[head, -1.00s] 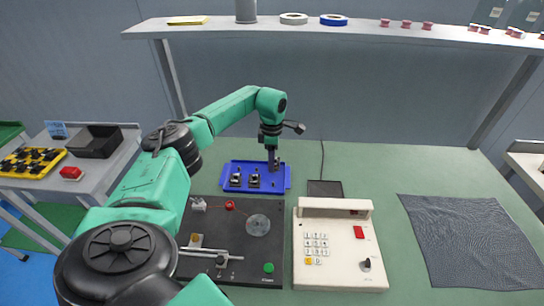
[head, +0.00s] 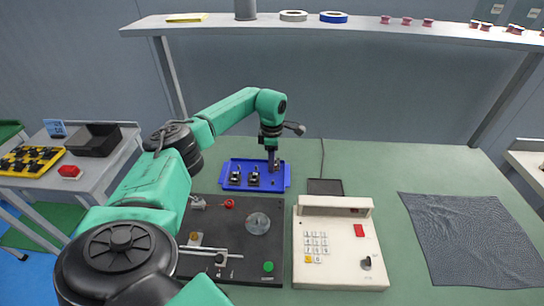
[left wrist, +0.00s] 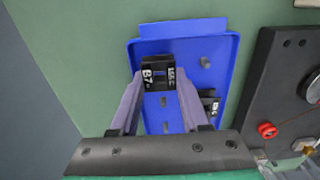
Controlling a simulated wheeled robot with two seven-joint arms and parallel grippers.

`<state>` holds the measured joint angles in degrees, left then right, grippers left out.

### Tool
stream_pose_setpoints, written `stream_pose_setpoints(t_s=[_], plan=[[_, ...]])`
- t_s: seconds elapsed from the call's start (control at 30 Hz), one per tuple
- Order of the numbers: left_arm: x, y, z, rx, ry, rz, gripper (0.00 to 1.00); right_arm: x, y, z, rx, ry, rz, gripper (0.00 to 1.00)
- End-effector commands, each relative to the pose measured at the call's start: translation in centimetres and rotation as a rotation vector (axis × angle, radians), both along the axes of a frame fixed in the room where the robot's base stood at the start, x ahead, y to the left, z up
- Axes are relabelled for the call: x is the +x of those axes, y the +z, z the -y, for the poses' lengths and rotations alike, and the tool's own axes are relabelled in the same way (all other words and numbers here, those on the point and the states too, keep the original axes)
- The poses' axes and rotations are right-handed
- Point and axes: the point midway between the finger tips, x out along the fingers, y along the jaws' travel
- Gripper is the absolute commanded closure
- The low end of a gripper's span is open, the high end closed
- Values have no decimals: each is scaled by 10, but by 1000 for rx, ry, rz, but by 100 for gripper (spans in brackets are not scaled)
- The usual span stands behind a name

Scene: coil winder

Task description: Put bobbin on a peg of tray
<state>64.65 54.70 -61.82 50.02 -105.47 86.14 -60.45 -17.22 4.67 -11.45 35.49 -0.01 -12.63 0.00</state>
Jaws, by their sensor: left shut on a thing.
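My left gripper (head: 273,165) is shut on a dark bobbin and holds it at the right part of the blue tray (head: 232,165). In the left wrist view, the held bobbin (left wrist: 160,74) shows white lettering on its top, between the two fingertips (left wrist: 158,85). Whether it sits on a peg or just above one is hidden. A bare peg (left wrist: 205,62) stands beside it. Two other dark bobbins, one at the left (head: 235,177) and one in the middle (head: 253,179), stand on the tray in the head view. One (left wrist: 210,103) partly shows behind the finger in the left wrist view. My right gripper is not in view.
The black winder plate (head: 232,240) with a clear disc (head: 257,223) lies in front of the tray. A cream keypad box (head: 340,245) is right of it, then a dark cloth (head: 465,240). A shelf (head: 340,27) spans the back. Green table is free behind the cloth.

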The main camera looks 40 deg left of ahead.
Motion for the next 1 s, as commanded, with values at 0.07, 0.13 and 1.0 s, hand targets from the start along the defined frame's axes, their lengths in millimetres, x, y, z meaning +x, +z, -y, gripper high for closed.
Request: stream_pose_setpoints(t_s=[0.07, 0.13, 1.0], plan=[[0, -4, 0, -1, 0, -1, 100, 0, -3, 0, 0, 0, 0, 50], [0, -6, 0, -1, 0, -1, 100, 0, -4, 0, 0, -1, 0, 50], [2, 49, 0, 0, 0, 7, 19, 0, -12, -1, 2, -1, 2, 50]])
